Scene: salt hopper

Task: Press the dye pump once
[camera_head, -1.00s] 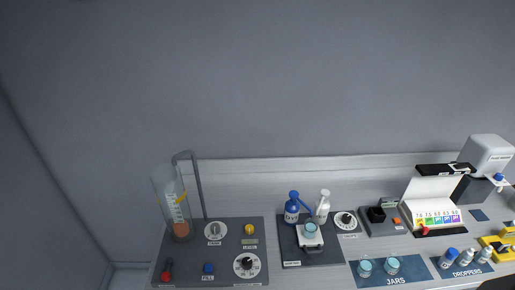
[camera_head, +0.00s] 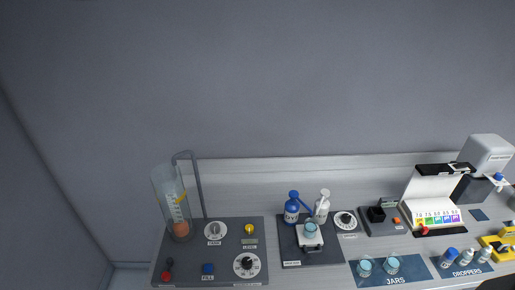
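The likely dye pump is a blue pump bottle (camera_head: 292,208) with a blue head, standing at the back of a dark station plate (camera_head: 291,254). Its label is too small to read. A white pump bottle (camera_head: 322,207) stands just right of it. In front of them a jar with light blue contents (camera_head: 310,230) sits on a small white platform (camera_head: 310,242). Neither of my grippers can be made out in this view. Nothing touches the blue pump bottle.
Left is a grey panel with knobs (camera_head: 222,268) and a tall clear cylinder (camera_head: 172,203). A dial (camera_head: 346,221) sits right of the bottles. Jars stand on a blue mat (camera_head: 415,270). Farther right are a colour chart stand (camera_head: 437,217), dropper bottles (camera_head: 467,257) and yellow items (camera_head: 492,241).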

